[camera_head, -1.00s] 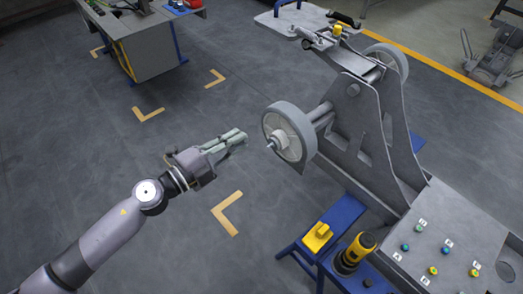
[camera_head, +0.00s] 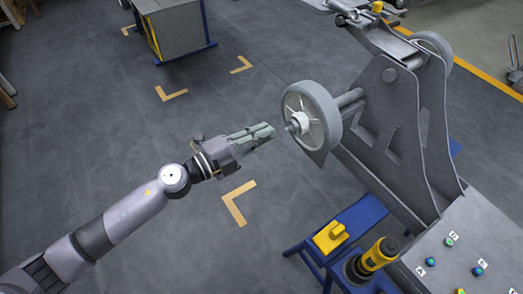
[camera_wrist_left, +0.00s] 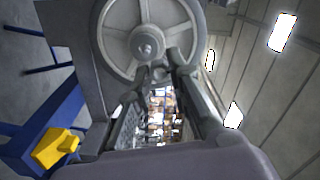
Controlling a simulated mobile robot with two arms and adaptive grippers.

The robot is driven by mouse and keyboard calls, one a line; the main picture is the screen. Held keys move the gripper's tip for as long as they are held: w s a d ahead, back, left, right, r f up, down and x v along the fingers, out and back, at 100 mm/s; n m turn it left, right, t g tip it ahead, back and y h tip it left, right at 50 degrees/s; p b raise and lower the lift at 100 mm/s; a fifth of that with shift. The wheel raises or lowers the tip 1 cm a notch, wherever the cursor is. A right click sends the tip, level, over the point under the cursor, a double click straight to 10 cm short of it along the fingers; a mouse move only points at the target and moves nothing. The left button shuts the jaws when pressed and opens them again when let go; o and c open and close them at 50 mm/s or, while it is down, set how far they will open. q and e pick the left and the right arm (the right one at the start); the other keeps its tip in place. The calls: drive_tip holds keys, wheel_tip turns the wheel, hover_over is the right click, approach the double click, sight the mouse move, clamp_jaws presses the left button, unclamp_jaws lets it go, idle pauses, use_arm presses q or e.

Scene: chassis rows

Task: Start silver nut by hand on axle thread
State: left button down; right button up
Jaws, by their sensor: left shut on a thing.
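The axle end (camera_head: 292,127) sticks out of the hub of a grey wheel (camera_head: 329,108) on the metal chassis. In the left wrist view the wheel (camera_wrist_left: 112,30) fills the upper middle, and the axle end (camera_wrist_left: 147,49) shows near the fingertips. My left gripper (camera_head: 270,131) points at the axle from the left, at about its height, with a small gap in the head view. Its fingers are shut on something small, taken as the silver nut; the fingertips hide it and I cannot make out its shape. My right gripper is not in view.
The chassis side plate (camera_head: 398,135) rises right of the wheel. The floor around my left arm is clear, with yellow corner marks.

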sight(271, 137)
use_arm(q)
drive_tip(key=shift+w+d+f, duration=0.8)
drive_tip(key=shift+d, duration=0.25)
drive_tip(key=n, duration=0.2)
drive_tip(key=shift+d+f+n, duration=0.1)
drive_tip(key=shift+n, duration=0.3)
drive_tip(key=n, duration=0.5)
drive_tip(key=n+p, duration=0.1)
drive_tip(key=p, duration=0.1)
drive_tip(key=n+p, duration=0.3)
drive_tip(key=n, duration=0.1)
drive_tip(key=shift+r+p, duration=0.3)
drive_tip(key=shift+p, duration=0.1)
drive_tip(key=shift+f+n+p, duration=0.15)
drive_tip(key=shift+n+p, duration=0.4)
drive_tip(key=shift+n, duration=0.15)
drive_tip(key=shift+f+n, duration=0.15)
drive_tip(key=shift+n, duration=0.25)
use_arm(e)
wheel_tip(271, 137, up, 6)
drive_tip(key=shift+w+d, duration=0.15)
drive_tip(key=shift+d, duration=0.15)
use_arm(q)
drive_tip(key=shift+p, duration=0.45)
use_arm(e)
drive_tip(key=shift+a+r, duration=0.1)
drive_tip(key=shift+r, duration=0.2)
